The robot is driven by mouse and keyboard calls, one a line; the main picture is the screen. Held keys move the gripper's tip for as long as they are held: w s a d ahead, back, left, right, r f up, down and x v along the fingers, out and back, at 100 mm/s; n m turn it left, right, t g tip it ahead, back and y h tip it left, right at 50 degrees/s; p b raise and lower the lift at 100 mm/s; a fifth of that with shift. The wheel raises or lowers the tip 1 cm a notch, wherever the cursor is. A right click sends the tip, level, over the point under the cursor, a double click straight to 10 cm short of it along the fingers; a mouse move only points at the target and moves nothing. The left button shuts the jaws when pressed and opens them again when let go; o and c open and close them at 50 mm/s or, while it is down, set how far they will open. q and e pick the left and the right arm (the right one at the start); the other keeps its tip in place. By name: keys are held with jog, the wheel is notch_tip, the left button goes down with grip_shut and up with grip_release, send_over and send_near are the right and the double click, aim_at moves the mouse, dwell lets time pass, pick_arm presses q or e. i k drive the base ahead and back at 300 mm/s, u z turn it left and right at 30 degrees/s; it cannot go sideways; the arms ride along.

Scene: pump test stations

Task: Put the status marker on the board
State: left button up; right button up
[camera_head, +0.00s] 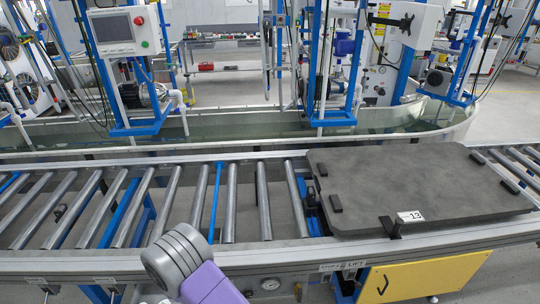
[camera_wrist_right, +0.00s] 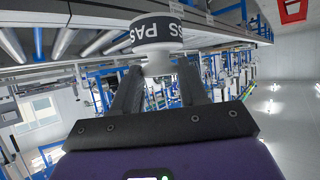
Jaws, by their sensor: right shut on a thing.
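The status marker (camera_wrist_right: 155,32) shows at the top of the right wrist view. It is a white, round piece with a dark band lettered "PASS" and a narrower white stem below. My right gripper (camera_wrist_right: 160,72) has its two dark fingers on either side of that stem and is shut on it. The board (camera_head: 425,180) is a dark grey plate lying on the roller conveyor at the right of the head view. It has small black blocks along its edges and a white "13" tag at its front. The marker and both grippers are out of the head view.
The roller conveyor (camera_head: 231,200) runs across the head view, with bare rollers left of the board. A yellow panel (camera_head: 425,277) hangs below its front rail (camera_head: 300,254). Behind it are a water trough (camera_head: 240,124) and blue-framed pump stations. One of my arms shows at the bottom.

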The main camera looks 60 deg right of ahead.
aim_at(428, 176)
jog(key=u, duration=1.45)
jog(key=k, duration=2.8)
jog(key=z, duration=2.65)
jog(key=i, duration=1)
